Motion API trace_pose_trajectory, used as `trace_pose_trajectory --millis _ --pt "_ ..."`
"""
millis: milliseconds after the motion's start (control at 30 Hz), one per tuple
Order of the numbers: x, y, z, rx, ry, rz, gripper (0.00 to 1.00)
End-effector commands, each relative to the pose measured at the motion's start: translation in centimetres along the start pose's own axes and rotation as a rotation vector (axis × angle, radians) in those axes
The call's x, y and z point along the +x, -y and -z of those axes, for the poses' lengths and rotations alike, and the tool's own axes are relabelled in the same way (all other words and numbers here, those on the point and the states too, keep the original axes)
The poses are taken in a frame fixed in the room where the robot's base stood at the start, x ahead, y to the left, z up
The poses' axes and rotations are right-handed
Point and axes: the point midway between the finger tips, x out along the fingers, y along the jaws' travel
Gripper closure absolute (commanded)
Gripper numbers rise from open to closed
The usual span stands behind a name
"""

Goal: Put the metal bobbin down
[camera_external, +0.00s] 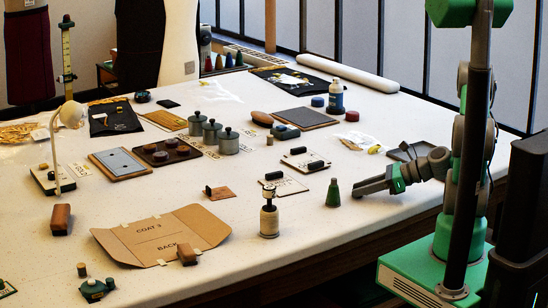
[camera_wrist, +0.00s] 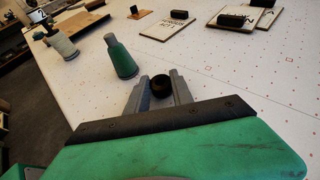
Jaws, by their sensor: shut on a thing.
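My gripper (camera_external: 364,186) is low over the right part of the white table (camera_external: 330,260), its fingers pointing left. In the wrist view my gripper (camera_wrist: 160,90) is shut on a small dark round thing (camera_wrist: 160,84), which I take to be the metal bobbin. It sits between the fingertips. In the outside view I cannot make the bobbin out. A green cone-shaped spool (camera_external: 332,192) stands upright just beyond the fingertips, apart from them; it also shows in the wrist view (camera_wrist: 121,59). Whether the bobbin touches the table is hard to tell.
A cream spool (camera_external: 269,220) stands left of the green one. Cards with black blocks (camera_external: 284,185) lie behind. An opened cardboard folder (camera_external: 125,237) lies front left. A dark tray (camera_external: 408,151) is behind my gripper.

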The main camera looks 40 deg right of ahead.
Motion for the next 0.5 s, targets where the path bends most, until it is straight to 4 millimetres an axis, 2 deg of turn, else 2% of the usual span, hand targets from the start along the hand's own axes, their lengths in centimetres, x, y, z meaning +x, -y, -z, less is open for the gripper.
trace_pose_trajectory --millis 100,133,367,500 --pt "0.11 -0.01 0.29 0.001 0.000 0.000 1.00" --pt "0.09 0.00 0.24 0.000 0.000 0.000 0.70" --pt "0.07 0.00 0.23 0.000 0.000 0.000 0.51" --pt "0.07 -0.01 0.22 0.000 0.000 0.000 0.51"
